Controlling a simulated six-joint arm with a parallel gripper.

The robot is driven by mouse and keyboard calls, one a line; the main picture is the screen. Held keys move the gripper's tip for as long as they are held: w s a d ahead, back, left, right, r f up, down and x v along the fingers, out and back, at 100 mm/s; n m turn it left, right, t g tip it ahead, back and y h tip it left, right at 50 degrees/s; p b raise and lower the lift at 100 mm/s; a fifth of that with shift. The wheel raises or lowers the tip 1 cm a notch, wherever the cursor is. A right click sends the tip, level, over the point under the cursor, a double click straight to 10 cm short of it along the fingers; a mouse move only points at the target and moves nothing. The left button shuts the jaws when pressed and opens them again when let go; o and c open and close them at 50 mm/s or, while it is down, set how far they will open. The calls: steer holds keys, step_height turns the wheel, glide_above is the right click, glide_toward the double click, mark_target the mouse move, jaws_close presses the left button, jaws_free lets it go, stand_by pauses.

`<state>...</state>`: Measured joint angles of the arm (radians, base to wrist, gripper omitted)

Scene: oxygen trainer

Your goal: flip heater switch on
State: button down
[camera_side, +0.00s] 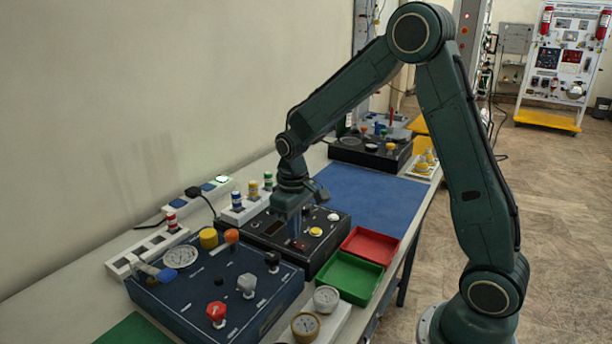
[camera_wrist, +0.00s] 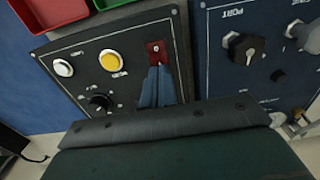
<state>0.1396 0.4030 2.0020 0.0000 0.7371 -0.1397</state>
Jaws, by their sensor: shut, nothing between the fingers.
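The black control box (camera_side: 330,232) stands on the table, with a red plate and small toggle (camera_wrist: 155,50), a yellow button (camera_wrist: 109,60), a white button (camera_wrist: 63,68) and a black knob (camera_wrist: 99,102) on its top. The labels are too small to read, so I cannot tell for certain which control is the heater switch. My gripper (camera_wrist: 156,70) is shut and empty, pointing down over the box. Its tips are right beside the red plate; whether they touch it is unclear. In the side view, the red plate (camera_side: 299,244) shows beside my gripper (camera_side: 294,235).
A blue panel (camera_side: 215,285) with knobs and a gauge stands in front of the box. Green (camera_side: 349,276) and red (camera_side: 371,247) trays lie to the right. White racks (camera_side: 243,206) stand behind. The blue mat (camera_side: 360,192) is clear.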

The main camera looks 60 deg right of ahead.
mark_target(295, 242)
steer(key=shift+f, duration=0.75)
stand_by(0.7)
steer(key=shift+r, duration=3.5)
steer(key=shift+r, duration=0.1)
steer(key=s+a+r+t, duration=0.2)
steer(key=s+r, duration=0.3)
steer(key=s, duration=0.6)
steer(key=s+a+r+t, duration=0.3)
steer(key=s+r, duration=0.3)
steer(key=s, duration=0.5)
steer(key=shift+a+r+t, duration=0.2)
steer(key=shift+a+t, duration=0.1)
